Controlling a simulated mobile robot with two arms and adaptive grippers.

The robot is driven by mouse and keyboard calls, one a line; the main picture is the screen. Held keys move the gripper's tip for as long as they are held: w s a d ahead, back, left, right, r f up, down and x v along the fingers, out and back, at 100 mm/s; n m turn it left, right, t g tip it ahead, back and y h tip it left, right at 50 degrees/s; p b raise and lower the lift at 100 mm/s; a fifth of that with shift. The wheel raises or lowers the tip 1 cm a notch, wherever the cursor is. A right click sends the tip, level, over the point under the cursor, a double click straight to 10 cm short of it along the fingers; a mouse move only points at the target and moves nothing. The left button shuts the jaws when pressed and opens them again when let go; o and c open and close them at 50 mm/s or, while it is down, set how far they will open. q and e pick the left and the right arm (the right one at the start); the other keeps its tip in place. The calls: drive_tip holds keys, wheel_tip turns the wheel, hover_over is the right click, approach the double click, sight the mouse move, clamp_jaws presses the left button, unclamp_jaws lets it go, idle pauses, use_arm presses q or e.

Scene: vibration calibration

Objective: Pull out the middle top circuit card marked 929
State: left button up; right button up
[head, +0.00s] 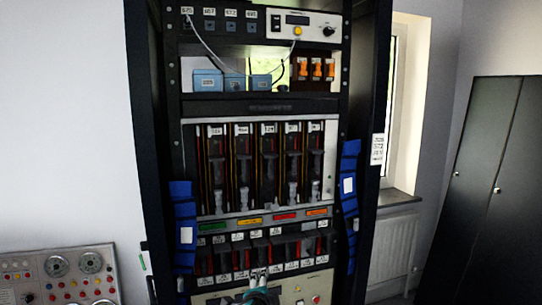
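The middle top circuit card (268,165) stands upright in the upper card row of the rack, third from either side. It has a small white label (268,128) at its top; the digits are too small to read surely. The card is dark with a grey lower part and sits in its slot between similar cards.
Other top cards (243,165) flank the middle one closely. A lower row of cards (225,255) sits under coloured labels. Blue strips (184,230) hang on both rack posts. Blue boxes (207,80) stand on the shelf above. A control panel (60,275) is at lower left, dark cabinets (490,190) at right.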

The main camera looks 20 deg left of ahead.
use_arm(q)
wheel_tip(320, 180, up, 20)
drive_tip(key=s+d+m+t+p, duration=0.2)
drive_tip(key=s+t, duration=0.1)
drive_tip(key=m+t+y+p, duration=0.1)
drive_tip(key=t+y+p, duration=0.1)
approach(270, 168)
drive_tip(key=p+x, duration=0.5)
drive_tip(key=x, duration=0.3)
drive_tip(key=shift+w+r, duration=0.15)
drive_tip(key=shift+w, duration=0.3)
drive_tip(key=shift+w+a+p, duration=0.1)
drive_tip(key=shift+w+p, duration=0.25)
drive_tip(key=shift+w, duration=0.1)
use_arm(e)
wheel_tip(270, 168, up, 11)
drive_tip(key=s, duration=0.1)
drive_tip(key=shift+f, duration=0.15)
